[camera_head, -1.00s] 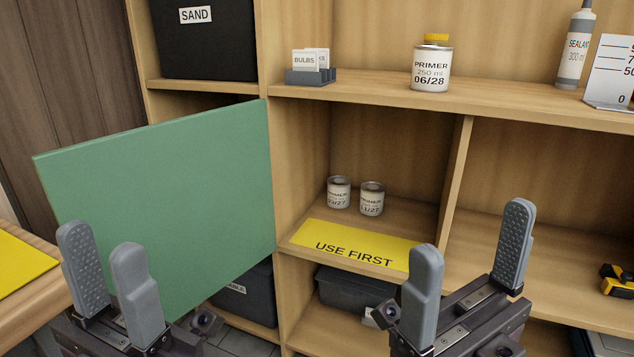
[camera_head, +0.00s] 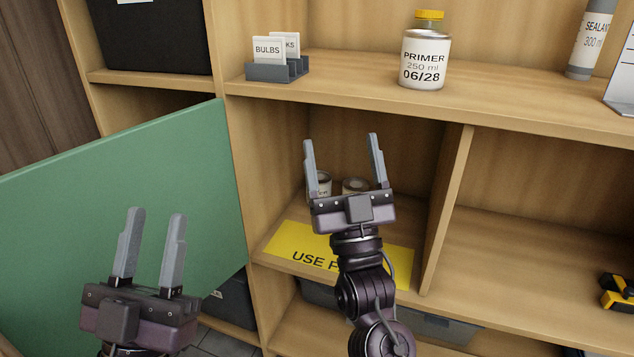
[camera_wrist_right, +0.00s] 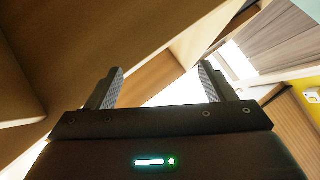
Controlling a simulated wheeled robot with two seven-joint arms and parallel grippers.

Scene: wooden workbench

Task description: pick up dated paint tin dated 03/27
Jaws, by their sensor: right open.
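Two small tins with white labels stand side by side in the cubby: a left tin (camera_head: 322,185) and a right tin (camera_head: 354,185). My right gripper partly covers both, and their dates cannot be read now; earlier the left one's date seems to end 3/27 and the right one's looks like 11/27. My right gripper (camera_head: 341,142) is open and empty, its fingers pointing up in front of the cubby. In the right wrist view its fingers (camera_wrist_right: 161,70) are apart with no tin between them. My left gripper (camera_head: 158,215) is open and empty before the green door.
A yellow USE FIRST strip (camera_head: 286,247) lies at the cubby's front edge. The green door (camera_head: 120,180) stands open at left. A divider (camera_head: 446,205) bounds the cubby at right. The shelf above holds a PRIMER tin (camera_head: 425,55) dated 06/28 and a card holder (camera_head: 277,70).

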